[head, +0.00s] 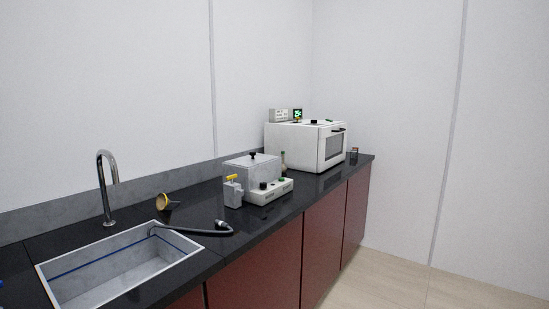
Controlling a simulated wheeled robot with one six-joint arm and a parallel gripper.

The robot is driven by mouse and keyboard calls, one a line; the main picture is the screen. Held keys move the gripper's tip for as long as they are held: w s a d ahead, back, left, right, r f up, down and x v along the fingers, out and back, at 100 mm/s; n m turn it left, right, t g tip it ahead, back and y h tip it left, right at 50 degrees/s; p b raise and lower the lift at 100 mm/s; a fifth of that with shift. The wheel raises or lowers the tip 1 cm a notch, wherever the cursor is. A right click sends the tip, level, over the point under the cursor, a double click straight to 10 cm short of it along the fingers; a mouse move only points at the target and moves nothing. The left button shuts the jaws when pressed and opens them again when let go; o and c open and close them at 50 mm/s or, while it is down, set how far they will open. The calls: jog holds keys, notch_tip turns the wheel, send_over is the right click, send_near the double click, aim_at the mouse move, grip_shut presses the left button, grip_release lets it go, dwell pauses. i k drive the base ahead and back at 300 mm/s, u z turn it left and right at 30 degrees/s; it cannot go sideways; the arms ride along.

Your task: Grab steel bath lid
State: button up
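A steel bath (262,185) stands on the black countertop in the middle of the head view. Its grey lid (250,161) lies on top, with a small black knob (252,154) in its middle. The lid looks shut on the bath. A white control base with a green and a dark knob (270,192) sits at its front. My gripper is not in this view, so I cannot see where it is relative to the lid.
A small grey device with a yellow top (233,190) stands close to the bath's left. A bottle (283,162) and a white oven (306,144) stand behind. Floor (400,285) is clear at right.

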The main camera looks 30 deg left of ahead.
aim_at(254, 159)
jog(key=z, duration=0.05)
jog(key=i, duration=1.7)
jog(key=u, duration=0.55)
jog(key=i, duration=0.85)
jog(key=u, duration=1.5)
jog(key=i, duration=0.9)
jog(key=u, duration=0.9)
